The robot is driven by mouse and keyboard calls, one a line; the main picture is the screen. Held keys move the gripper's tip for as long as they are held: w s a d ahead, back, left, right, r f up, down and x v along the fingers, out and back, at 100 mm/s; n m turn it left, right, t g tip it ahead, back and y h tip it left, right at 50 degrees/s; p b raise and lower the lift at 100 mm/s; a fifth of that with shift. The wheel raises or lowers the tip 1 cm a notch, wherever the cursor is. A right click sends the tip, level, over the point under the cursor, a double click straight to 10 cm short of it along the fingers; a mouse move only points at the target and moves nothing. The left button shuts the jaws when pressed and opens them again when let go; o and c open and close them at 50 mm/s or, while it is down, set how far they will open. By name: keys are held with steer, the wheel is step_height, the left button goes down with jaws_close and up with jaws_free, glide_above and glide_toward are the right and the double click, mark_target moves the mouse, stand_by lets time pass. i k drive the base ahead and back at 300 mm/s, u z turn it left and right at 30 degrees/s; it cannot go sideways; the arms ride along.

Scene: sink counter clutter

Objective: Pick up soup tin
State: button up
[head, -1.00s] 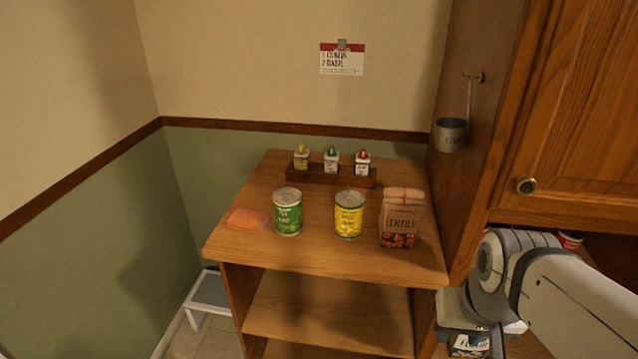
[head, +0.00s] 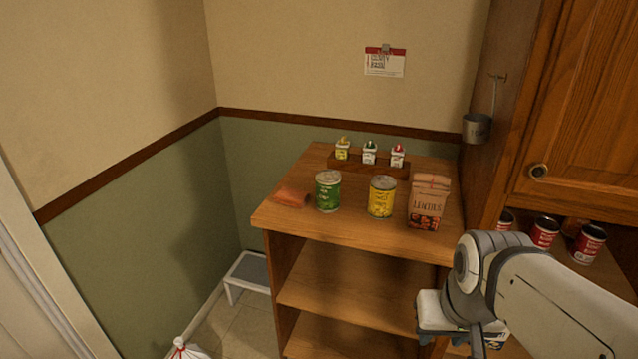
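No label clearly reads as soup at this size. Several red-and-white tins stand under the wall cupboard at the right: a left one (head: 505,219), a middle one (head: 543,233) and a right one (head: 588,244); their print is too small to read surely. A green tin (head: 328,192) and a yellow tin (head: 382,197) stand upright on the wooden shelf unit. My arm comes in from the lower right, in front of the counter and below the red tins. Its end is at the bottom edge, and I cannot make out the gripper's fingers.
The shelf unit (head: 290,222) also holds a paper lentils bag (head: 428,202), a flat orange packet (head: 291,198) and a rack (head: 340,163) of small bottles. A metal cup (head: 477,128) hangs on the cupboard side.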

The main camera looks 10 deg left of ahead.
mark_target(328, 181)
steer(key=u, duration=0.65)
steer(key=k, duration=1)
steer(key=u, duration=0.5)
steer(key=i, duration=0.75)
steer(key=z, duration=0.5)
steer(key=i, duration=1.4)
steer(key=u, duration=0.1)
